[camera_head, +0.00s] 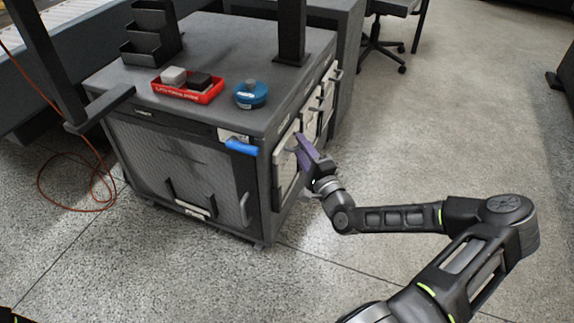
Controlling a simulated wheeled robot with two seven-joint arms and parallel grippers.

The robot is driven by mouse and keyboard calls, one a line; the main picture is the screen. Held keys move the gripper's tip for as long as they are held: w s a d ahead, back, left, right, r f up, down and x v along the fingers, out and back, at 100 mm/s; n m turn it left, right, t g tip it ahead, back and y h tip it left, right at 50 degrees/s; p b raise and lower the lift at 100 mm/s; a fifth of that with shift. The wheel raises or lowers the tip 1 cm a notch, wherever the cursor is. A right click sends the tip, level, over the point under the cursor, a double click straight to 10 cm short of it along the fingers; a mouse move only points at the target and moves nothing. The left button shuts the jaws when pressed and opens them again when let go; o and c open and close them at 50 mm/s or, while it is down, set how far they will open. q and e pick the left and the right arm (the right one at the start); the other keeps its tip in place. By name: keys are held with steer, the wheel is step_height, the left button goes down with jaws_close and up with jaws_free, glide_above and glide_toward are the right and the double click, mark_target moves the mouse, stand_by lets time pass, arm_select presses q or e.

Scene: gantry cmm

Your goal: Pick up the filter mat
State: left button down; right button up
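A pale panel in a frame (284,172), which looks like the filter mat, is on the right side face of the grey cabinet (215,95), at its near end. I cannot be certain that it is the mat. My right gripper (301,148) is at this panel's upper part, its purple-grey fingers close to the face and hiding some of it. I cannot tell whether it touches the panel or whether the fingers are open or shut. My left gripper is not in view.
On the cabinet top are a red tray (178,94) with a light and a dark block, a blue round object (250,95) and a black stepped holder (148,38). An orange cable (88,166) lies on the floor at left.

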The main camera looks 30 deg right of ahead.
steer(key=shift+c, duration=0.4)
jaws_close()
stand_by(1.0)
